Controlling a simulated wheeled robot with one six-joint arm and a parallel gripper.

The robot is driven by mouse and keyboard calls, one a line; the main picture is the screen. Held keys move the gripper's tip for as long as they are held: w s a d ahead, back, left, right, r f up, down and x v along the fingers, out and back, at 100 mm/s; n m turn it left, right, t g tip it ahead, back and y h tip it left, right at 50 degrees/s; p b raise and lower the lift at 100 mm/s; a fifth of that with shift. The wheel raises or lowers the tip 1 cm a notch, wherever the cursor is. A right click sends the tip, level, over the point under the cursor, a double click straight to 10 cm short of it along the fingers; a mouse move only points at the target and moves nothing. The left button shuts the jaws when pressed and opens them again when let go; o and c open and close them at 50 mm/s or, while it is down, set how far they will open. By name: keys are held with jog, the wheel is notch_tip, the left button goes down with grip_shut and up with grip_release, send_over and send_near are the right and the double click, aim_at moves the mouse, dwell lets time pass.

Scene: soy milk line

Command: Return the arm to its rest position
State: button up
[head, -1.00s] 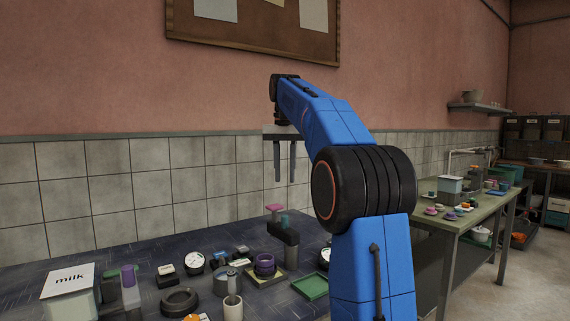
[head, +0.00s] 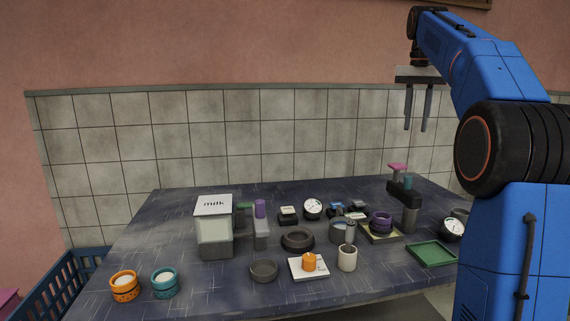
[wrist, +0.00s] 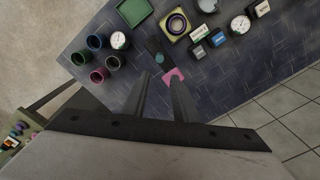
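My gripper (head: 415,128) hangs from my blue arm on the right side of the head view, fingers pointing down, above the back right part of the dark blue table (head: 150,225). The two fingers are apart with nothing between them. The wrist view also shows the gripper (wrist: 160,80) open and empty, high over the table edge. A dark stand with a pink top (head: 397,166) is below it, not touched. The same pink piece (wrist: 174,75) shows near the fingertips in the wrist view.
A milk container (head: 214,232), a dark ring (head: 297,240), a white cup (head: 347,258), a green tray (head: 432,254), and orange (head: 125,286) and teal (head: 165,283) jars stand on the table. A tiled wall (head: 250,130) is behind. A blue crate (head: 72,285) is at left.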

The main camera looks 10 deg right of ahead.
jog(key=s+a+f+n+t, duration=0.2)
jog(key=s+a+f+n, duration=0.2)
jog(key=s+a+f, duration=1.05)
jog(key=s+a+f+n+t, duration=0.1)
jog(key=s+a+f+n, duration=0.1)
jog(key=s+f, duration=0.7)
jog(key=s+a+f+n+t, duration=0.1)
jog(key=s+a+f+n, duration=0.1)
jog(key=s+f, duration=0.8)
notch_tip(320, 180, down, 4)
jog(key=shift+a+r+n+t, duration=0.2)
jog(key=shift+a+n+t, duration=0.1)
jog(key=shift+a+t, duration=0.1)
